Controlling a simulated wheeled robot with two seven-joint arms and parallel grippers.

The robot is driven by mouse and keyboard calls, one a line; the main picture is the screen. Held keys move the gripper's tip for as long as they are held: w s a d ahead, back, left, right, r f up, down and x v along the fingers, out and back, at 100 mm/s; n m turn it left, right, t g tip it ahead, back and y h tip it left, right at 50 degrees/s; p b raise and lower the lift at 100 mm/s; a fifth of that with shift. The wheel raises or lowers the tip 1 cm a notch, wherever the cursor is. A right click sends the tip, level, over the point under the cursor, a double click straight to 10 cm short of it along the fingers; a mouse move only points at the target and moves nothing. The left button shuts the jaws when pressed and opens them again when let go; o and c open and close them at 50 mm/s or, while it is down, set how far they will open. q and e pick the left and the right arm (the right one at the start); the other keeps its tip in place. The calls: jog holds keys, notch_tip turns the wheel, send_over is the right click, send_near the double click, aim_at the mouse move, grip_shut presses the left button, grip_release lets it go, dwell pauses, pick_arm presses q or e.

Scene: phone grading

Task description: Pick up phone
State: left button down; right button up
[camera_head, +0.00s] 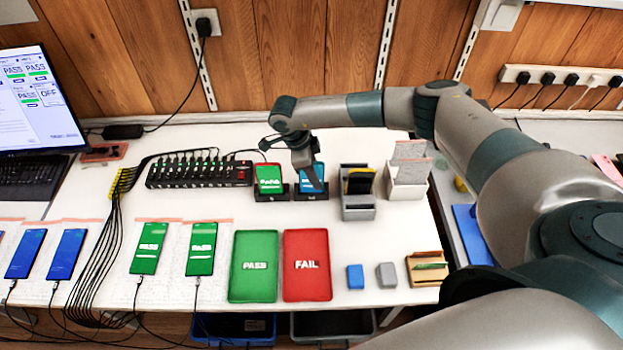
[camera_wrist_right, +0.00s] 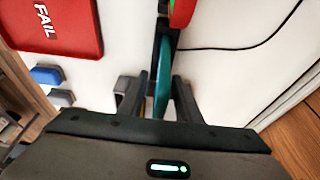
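A phone with a blue screen (camera_head: 318,170) stands tilted back in a small dark stand (camera_head: 311,196) near the middle of the table. My right gripper (camera_head: 309,178) reaches down in front of it and hides part of its screen. In the right wrist view the phone (camera_wrist_right: 161,75) shows edge-on between the two fingers of my right gripper (camera_wrist_right: 161,93), which look apart with some gap; contact cannot be made out. A green-screen phone (camera_head: 269,178) stands in the neighbouring stand to its left. My left gripper is not in view.
A green PASS tray (camera_head: 254,290) and a red FAIL tray (camera_head: 307,289) lie in front. A grey holder (camera_head: 358,208) stands to the right. A black hub (camera_head: 198,175) with cables and several phones on cables lie left. The table's front edge is close.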

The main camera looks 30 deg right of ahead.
grip_shut()
jog(key=shift+r, duration=0.15)
jog(key=s+d+r+b, duration=0.1)
jog(key=s+r+b, duration=0.5)
jog(key=s+r, duration=0.4)
jog(key=shift+s+d+r+b, duration=0.15)
jog(key=shift+s+r+b, duration=0.2)
jog(key=shift+s, duration=0.45)
